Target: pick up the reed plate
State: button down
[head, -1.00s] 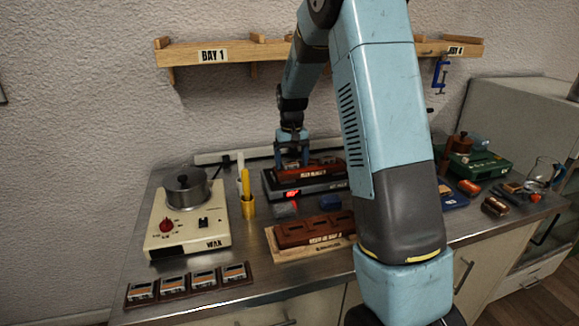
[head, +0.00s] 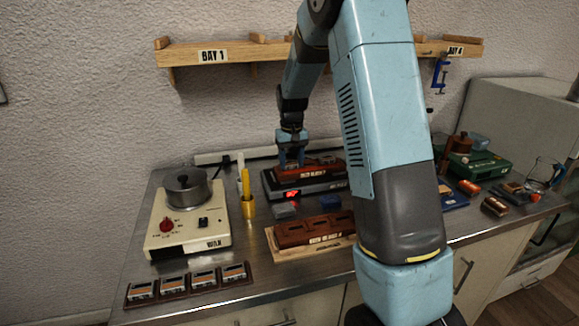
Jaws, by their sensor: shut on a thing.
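My gripper (head: 291,164) points down at the left end of a dark red-brown reed block (head: 322,171) at the back of the bench. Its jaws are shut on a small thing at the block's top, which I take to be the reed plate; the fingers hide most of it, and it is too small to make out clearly. The block sits on a dark device with a red lit display (head: 292,194). I cannot tell whether the held thing is clear of the block.
A second red-brown block (head: 310,232) lies on a pale board in front. A grey block (head: 285,211) and blue block (head: 330,202) lie between.

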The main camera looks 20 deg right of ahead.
jog(key=shift+s+f, duration=0.15)
jog(key=shift+f, duration=0.1)
